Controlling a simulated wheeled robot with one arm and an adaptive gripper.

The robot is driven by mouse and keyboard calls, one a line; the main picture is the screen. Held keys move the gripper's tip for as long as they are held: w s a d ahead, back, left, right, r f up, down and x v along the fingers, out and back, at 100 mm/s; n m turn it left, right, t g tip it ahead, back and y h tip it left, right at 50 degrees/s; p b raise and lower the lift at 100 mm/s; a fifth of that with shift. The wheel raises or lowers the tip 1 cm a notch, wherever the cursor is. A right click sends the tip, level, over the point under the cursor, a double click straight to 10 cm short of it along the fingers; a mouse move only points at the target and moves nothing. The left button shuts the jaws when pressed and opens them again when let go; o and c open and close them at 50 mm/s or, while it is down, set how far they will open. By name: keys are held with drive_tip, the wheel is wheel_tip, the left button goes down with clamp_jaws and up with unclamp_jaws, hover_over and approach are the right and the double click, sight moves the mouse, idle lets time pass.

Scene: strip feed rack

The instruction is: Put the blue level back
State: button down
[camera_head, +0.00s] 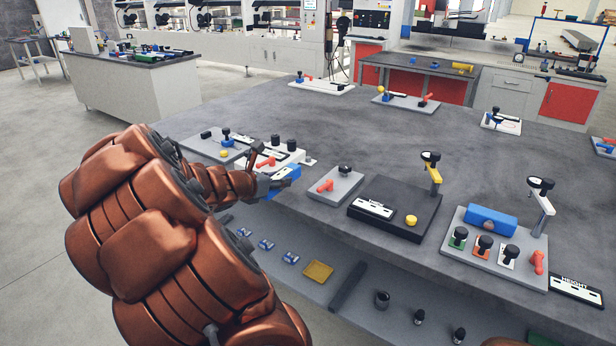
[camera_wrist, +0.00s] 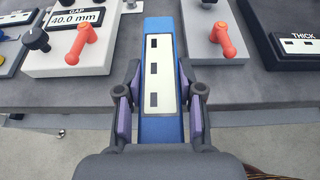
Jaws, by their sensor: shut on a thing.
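The blue level (camera_wrist: 161,127) is a long flat blue bar with a white face and several dark slots. My gripper (camera_wrist: 160,92) is shut on its two long sides in the wrist view, and its far end reaches over the table top. In the head view the blue level (camera_head: 287,174) shows partly, at the front edge of the grey table (camera_head: 340,130), with my gripper (camera_head: 272,184) around it. My arm hides part of it there. I cannot tell whether it touches the table.
A white gauge plate (camera_wrist: 72,62) reading 40.0 mm, with a red handle (camera_wrist: 85,38), lies left of the level. A grey plate (camera_wrist: 207,50) with another red handle (camera_wrist: 224,40) lies right. A black base (camera_head: 365,222) and a second blue block (camera_head: 492,220) stand farther right.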

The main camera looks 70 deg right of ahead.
drive_tip(key=shift+s+d, duration=0.2)
drive_tip(key=shift+d, duration=0.15)
drive_tip(key=p, duration=0.2)
hover_over(306, 176)
drive_tip(key=shift+s+f, duration=0.1)
drive_tip(key=shift+f, duration=0.65)
drive_tip(key=shift+f+b, duration=0.3)
drive_tip(key=shift+f, duration=1.4)
drive_tip(key=shift+f, duration=0.2)
drive_tip(key=c, duration=0.7)
unclamp_jaws()
drive_tip(key=shift+r, duration=0.1)
